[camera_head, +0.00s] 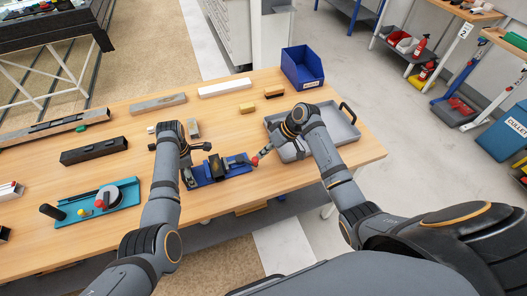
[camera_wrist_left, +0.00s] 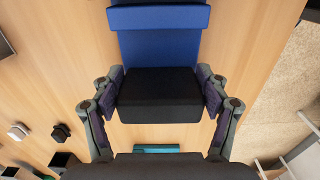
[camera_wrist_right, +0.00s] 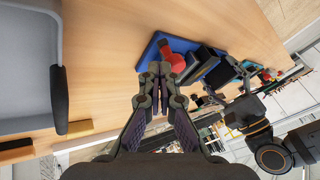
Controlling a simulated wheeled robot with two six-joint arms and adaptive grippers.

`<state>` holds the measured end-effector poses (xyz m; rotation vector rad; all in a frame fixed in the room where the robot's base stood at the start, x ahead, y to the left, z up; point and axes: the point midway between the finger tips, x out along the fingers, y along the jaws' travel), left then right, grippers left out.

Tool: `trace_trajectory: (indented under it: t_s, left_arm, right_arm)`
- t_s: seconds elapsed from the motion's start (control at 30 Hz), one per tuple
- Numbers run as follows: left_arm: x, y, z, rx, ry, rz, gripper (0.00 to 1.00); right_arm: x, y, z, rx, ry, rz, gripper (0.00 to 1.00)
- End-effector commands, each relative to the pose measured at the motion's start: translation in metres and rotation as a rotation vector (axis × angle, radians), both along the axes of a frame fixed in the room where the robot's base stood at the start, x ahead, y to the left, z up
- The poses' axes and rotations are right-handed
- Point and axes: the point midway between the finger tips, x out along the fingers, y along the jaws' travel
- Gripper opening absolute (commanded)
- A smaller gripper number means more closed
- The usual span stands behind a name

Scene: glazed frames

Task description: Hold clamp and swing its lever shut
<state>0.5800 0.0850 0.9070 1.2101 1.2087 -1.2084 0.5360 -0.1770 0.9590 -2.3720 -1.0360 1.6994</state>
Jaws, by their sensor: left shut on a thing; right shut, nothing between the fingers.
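The clamp has a blue base (camera_head: 238,170) with black blocks (camera_head: 217,166) and a lever ending in a red knob (camera_head: 255,161). It lies near the front edge of the wooden table. My left gripper (camera_wrist_left: 160,92) is shut on the clamp's black end block (camera_wrist_left: 158,108), one finger on each side. The blue base (camera_wrist_left: 160,40) runs on beyond it. My right gripper (camera_wrist_right: 160,76) is shut and empty, its tips right by the red knob (camera_wrist_right: 173,56); I cannot tell if they touch. The lever's arm is mostly hidden in the right wrist view.
A grey tray (camera_head: 347,132) with a black handle lies right of the clamp, under my right arm. A blue bin (camera_head: 302,68) stands at the back right. A teal fixture (camera_head: 125,193) and a black bar (camera_head: 94,151) lie to the left. Several bars and small blocks lie behind.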

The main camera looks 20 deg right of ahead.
Motion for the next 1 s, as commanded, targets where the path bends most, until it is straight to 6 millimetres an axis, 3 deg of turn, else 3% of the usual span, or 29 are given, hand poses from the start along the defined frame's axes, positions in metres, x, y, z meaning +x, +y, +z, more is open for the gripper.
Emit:
trace_trajectory:
  t_s: [0.53,1.0]
  left_arm:
    - [-0.002,-0.001,-0.002,-0.001,0.005,0.001,0.3]
    - [-0.002,-0.001,-0.002,-0.002,0.006,0.001,0.3]
  right_arm:
    - [-0.023,0.02,0.0,0.011,0.0,-0.19,0.0]
    - [-0.041,0.052,0.001,0.012,0.001,-0.571,0.0]
